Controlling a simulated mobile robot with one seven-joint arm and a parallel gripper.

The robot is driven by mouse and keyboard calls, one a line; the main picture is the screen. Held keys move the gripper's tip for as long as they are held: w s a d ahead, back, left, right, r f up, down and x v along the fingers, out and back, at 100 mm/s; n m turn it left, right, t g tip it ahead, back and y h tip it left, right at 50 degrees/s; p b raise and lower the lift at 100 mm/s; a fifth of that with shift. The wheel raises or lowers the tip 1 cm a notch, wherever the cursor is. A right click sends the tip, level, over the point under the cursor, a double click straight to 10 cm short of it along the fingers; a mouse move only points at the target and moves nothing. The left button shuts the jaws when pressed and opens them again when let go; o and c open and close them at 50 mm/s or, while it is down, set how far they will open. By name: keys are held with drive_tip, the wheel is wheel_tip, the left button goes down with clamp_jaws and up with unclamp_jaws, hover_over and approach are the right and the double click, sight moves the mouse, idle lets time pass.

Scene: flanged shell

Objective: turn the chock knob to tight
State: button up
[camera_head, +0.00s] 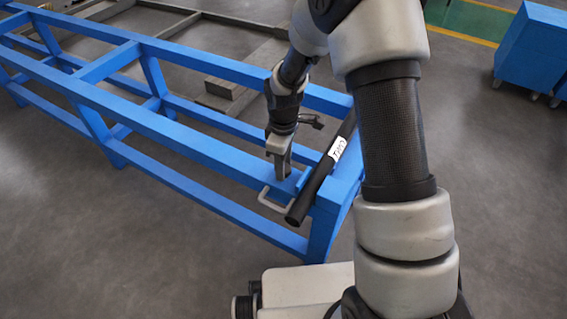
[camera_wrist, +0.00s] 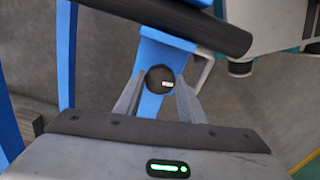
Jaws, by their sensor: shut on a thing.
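The chock knob (camera_wrist: 158,78) is a small dark round knob with a white mark on its face, in the middle of the wrist view. It sits on a blue part of the frame. My gripper (camera_wrist: 159,84) has one finger on each side of the knob and is shut on it. In the head view my gripper (camera_head: 280,172) points down at the near right end of the blue frame (camera_head: 190,137). The knob cannot be made out there, where the gripper covers that spot.
A black tube (camera_head: 313,188) with a white label lies across the frame's end, just right of my gripper; it also crosses the top of the wrist view (camera_wrist: 175,18). A pale U-shaped handle (camera_head: 266,203) sticks out below. A blue cart (camera_head: 535,50) stands far right.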

drive_tip(key=m, duration=0.4)
drive_tip(key=shift+m, duration=0.4)
drive_tip(key=m, duration=0.4)
drive_tip(key=shift+r+p, duration=0.1)
drive_tip(key=shift+p, duration=0.3)
drive_tip(key=m, duration=0.5)
drive_tip(key=shift+p, duration=0.4)
drive_tip(key=shift+m+p, duration=0.4)
drive_tip(key=shift+m, duration=1.4)
drive_tip(key=o, duration=1)
drive_tip(key=shift+o, duration=0.2)
